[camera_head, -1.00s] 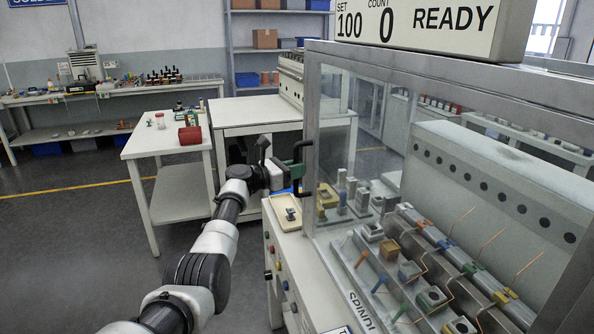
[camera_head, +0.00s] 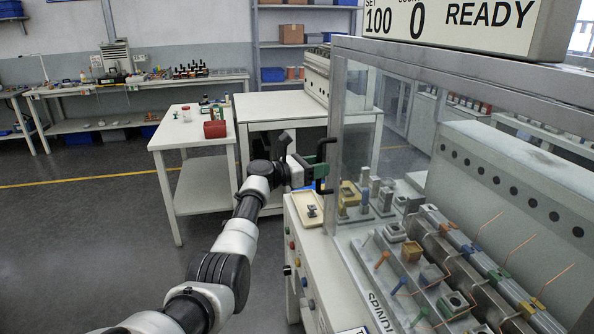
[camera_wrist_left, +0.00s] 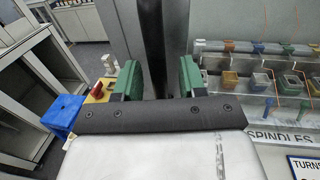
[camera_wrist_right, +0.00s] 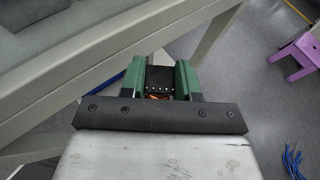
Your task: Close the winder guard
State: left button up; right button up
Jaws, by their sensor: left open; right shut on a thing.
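The winder guard (camera_head: 334,130) is a grey frame with a clear pane at the front of the winding machine. A dark upright handle (camera_head: 322,178) sits at its left edge. My left gripper (camera_head: 316,163) is at this handle. In the left wrist view, the green fingers of my left gripper (camera_wrist_left: 159,78) are apart, with a dark bar (camera_wrist_left: 163,45) between them; contact cannot be told. My right gripper (camera_wrist_right: 160,76) shows only in its wrist view, shut on a small black block with pale dots (camera_wrist_right: 161,79). How far the guard stands open is unclear.
Spindles with coloured parts (camera_head: 437,278) line the machine deck. A beige tray (camera_head: 305,208) lies on its left ledge. A white side table with a red bin (camera_head: 214,129) stands behind left. A purple stool (camera_wrist_right: 299,52) shows in the right wrist view. Floor at left is clear.

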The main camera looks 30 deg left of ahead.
pick_arm(q)
jog(key=v, duration=1)
jog(key=shift+b, duration=0.35)
pick_arm(e)
jog(key=shift+f, duration=0.2)
pick_arm(q)
jog(key=shift+d+f, duration=0.1)
